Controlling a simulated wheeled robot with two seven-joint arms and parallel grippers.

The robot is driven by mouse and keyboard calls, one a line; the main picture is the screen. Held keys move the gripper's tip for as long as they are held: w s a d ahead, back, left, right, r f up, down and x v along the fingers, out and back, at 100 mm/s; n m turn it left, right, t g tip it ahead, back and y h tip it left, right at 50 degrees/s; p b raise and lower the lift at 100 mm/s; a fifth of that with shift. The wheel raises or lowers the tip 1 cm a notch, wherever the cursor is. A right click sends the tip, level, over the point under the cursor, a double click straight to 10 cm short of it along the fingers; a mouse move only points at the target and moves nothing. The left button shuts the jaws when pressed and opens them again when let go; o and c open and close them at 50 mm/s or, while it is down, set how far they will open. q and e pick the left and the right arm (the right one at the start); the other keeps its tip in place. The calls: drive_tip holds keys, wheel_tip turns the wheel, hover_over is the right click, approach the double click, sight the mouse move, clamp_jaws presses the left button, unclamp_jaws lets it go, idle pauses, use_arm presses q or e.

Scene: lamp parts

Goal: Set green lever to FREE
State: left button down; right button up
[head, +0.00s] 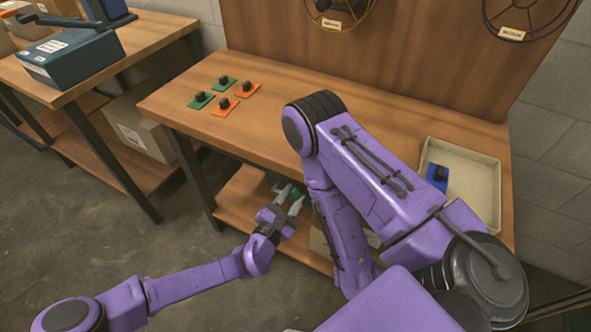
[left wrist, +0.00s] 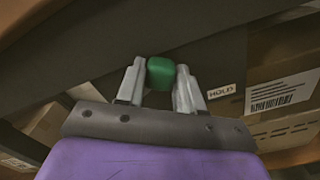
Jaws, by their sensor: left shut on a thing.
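The green lever's knob (left wrist: 160,72) sits between the two grey fingers of my left gripper in the left wrist view. The fingers are shut on it. In the head view my left gripper (head: 287,198) is low in front of the workbench, below its top edge, with a bit of green (head: 297,190) at its fingertips. A HOLD label (left wrist: 226,90) is on the dark rail to the right of the knob in the left wrist view. No FREE label shows. My right arm crosses the head view, but its gripper is not visible.
The workbench (head: 290,92) holds green and orange plates (head: 247,90) with black knobs, and a pale tray (head: 473,165) with a blue part (head: 437,177). Cardboard boxes sit on the shelf below. A second bench (head: 150,40) with a blue device stands at left.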

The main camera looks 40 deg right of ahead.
use_arm(q)
drive_tip(key=shift+w+a+r+n+p, duration=0.15)
drive_tip(key=shift+r+n+p, duration=0.15)
drive_tip(key=shift+n+p, duration=0.3)
drive_tip(key=c, duration=0.8)
unclamp_jaws()
drive_tip(key=p+v, duration=0.1)
drive_tip(key=v, duration=0.9)
drive_tip(key=shift+a+p, duration=0.25)
drive_tip(key=shift+p, duration=0.1)
